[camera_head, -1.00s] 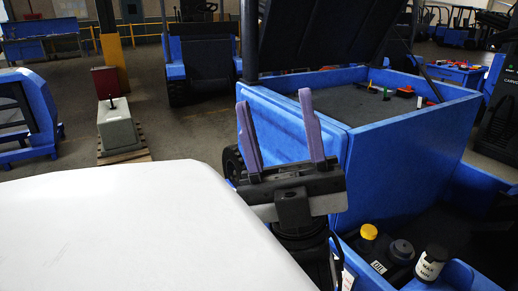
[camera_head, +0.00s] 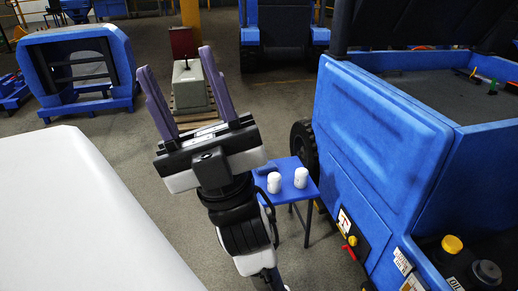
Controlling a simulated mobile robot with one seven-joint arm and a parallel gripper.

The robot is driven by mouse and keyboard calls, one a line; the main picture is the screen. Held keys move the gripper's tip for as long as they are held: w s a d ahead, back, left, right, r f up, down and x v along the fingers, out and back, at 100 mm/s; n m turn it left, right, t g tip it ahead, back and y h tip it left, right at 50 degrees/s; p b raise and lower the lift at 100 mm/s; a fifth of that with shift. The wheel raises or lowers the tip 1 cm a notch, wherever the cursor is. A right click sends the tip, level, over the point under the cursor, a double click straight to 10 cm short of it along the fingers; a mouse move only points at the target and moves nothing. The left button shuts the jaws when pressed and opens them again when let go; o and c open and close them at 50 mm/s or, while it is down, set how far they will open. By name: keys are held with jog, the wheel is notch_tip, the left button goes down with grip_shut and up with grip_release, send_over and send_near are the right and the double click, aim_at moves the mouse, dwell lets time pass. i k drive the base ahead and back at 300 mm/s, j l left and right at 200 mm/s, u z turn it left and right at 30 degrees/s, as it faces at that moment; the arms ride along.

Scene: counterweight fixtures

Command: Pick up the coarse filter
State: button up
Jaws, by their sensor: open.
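Two small white cylinders stand upright on a small blue table: a left one (camera_head: 274,183) and a right one (camera_head: 301,178). They may be filters, but I cannot tell which, if either, is the coarse filter. The blue table (camera_head: 296,195) is low, beside the blue vehicle's wheel. My gripper (camera_head: 175,60) is open and empty, with two purple fingers pointing up and away. In the picture it is above and left of the cylinders, not touching them. My wrist overlaps the left edge of the table and may hide part of its top.
A large blue vehicle (camera_head: 376,140) with an open bay fills the right, a yellow cap (camera_head: 452,244) at its lower corner. My white body covers the lower left. A grey counterweight block (camera_head: 190,88) stands on a pallet behind my gripper. Floor left of the table is clear.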

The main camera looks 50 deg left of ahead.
aim_at(301, 175)
jog(key=u, duration=1)
jog(key=i+j+z, duration=0.1)
jog(key=z, duration=0.4)
jog(key=i+j+z, duration=0.2)
jog(key=z, duration=0.25)
jog(key=i+j+z, duration=0.25)
jog(key=i+j, duration=0.15)
jog(key=j, duration=0.2)
jog(key=i+j+z, duration=0.1)
jog(key=j, duration=0.25)
jog(key=i+j, duration=0.25)
jog(key=j, duration=0.15)
jog(key=i+j, duration=0.2)
jog(key=j, duration=0.25)
